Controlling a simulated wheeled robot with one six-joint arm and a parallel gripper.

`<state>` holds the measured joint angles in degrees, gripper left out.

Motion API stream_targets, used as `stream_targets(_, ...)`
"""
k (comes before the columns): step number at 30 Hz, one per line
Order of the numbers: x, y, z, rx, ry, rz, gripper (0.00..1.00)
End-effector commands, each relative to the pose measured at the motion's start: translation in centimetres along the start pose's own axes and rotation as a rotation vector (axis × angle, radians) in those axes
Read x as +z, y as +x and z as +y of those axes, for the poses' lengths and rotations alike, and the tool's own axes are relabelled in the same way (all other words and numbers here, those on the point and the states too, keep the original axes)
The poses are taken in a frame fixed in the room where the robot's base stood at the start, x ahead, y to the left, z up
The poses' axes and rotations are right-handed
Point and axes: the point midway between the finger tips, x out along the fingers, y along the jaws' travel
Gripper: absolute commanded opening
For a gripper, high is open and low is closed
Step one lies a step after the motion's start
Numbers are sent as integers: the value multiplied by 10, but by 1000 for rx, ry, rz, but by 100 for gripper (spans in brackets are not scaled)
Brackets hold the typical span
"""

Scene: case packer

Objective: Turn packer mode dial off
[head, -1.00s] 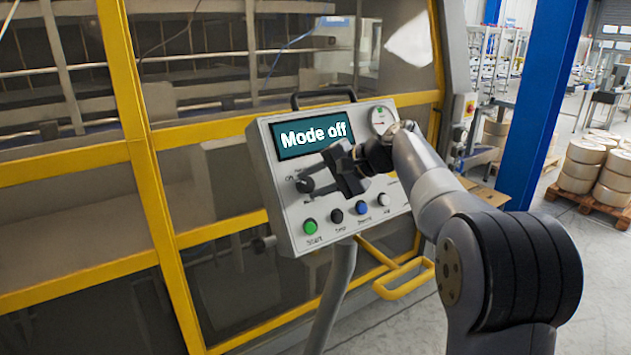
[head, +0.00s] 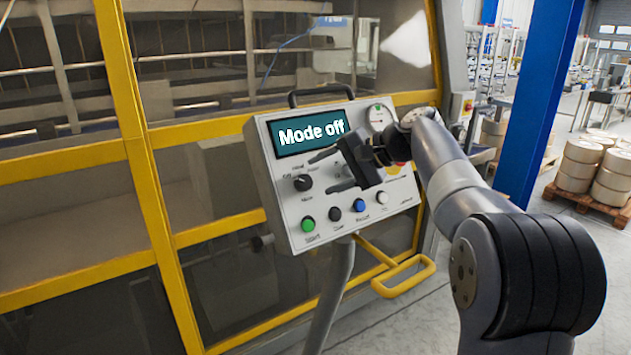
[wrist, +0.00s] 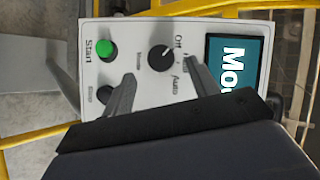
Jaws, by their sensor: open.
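The mode dial (head: 304,183) is a black round knob at the left of the grey control panel, below the screen. It also shows in the wrist view (wrist: 161,58), where its white mark points toward the "Off" label. The screen (head: 311,133) reads "Mode off". My gripper (head: 322,173) is open and empty in front of the panel, right of the dial and apart from it. In the wrist view its two fingers (wrist: 158,68) are spread, with the dial visible between and beyond their tips.
A green start button (head: 308,224), a black button (head: 335,215), a blue button (head: 359,205) and a white one (head: 382,198) line the panel's lower edge. A yellow handle (head: 405,278) juts out below. A yellow-framed guard (head: 140,150) stands behind.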

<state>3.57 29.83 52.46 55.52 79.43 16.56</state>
Motion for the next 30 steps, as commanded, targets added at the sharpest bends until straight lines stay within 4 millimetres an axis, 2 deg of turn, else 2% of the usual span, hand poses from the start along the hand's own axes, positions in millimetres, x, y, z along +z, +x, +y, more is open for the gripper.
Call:
stream_targets(1, -1, -12, 1, -1, -1, 5, 57)
stream_targets(6, -1, -44, 1, 0, -1, 4, 57)
stream_targets(12, 0, -64, 0, 0, 0, 1, 57)
stream_targets(24, 0, -66, 0, 0, -1, -1, 57)
stream_targets(30, 1, -48, 0, 1, -1, -4, 57)
